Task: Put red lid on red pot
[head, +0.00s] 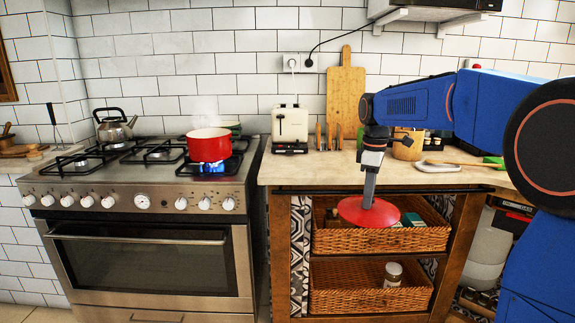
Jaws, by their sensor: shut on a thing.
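The red pot (208,146) stands on the right front burner of the stove, with a blue flame under it and steam above it. No lid is on it. The red lid (369,213) hangs from my gripper (369,193), which is shut on it. The lid is roughly level, in front of the counter's front edge and the upper wicker basket, to the right of the pot and lower than it in the picture. The lid's knob and the fingertips are too small to tell apart.
The stove (140,185) has a kettle (114,126) at its back left. A toaster (290,129), a cutting board (345,95) and a utensil holder (407,145) stand on the counter (300,170). Wicker baskets (370,240) fill the shelves below. The counter's front left is clear.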

